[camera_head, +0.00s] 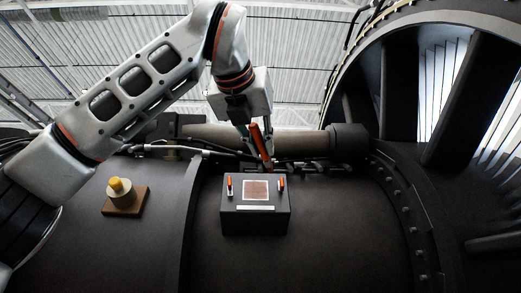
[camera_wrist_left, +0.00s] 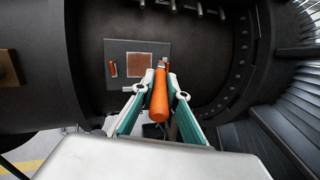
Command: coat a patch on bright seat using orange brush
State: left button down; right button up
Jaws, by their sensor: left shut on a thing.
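My left gripper (camera_head: 250,136) hangs above the back edge of a dark box. It is shut on the orange brush (camera_head: 259,142), whose handle slants up; the handle also shows between the green fingers in the left wrist view (camera_wrist_left: 159,98). The bright seat (camera_head: 256,181) is a pale-edged square on the box top, with a brown patch (camera_head: 256,190) inside it; the patch also shows in the left wrist view (camera_wrist_left: 140,65). The brush is apart from the patch in the head view. Its bristles cannot be made out. My right gripper is not in view.
The dark box (camera_head: 254,220) carries small orange pieces at the left (camera_head: 230,186) and right (camera_head: 281,183) of the seat. A tan pot with a yellow top (camera_head: 122,194) stands on a brown board at the left. A thick pipe (camera_head: 290,140) runs behind the box.

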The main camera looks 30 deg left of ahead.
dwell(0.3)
pick_arm(q)
jog(key=shift+s+d+r, duration=0.3)
jog(key=shift+s+d, duration=0.05)
jog(key=shift+s, duration=0.25)
jog(key=shift+s+d+r, duration=0.25)
jog(key=shift+s+d, duration=0.1)
jog(key=shift+s, duration=0.25)
jog(key=shift+w, duration=0.1)
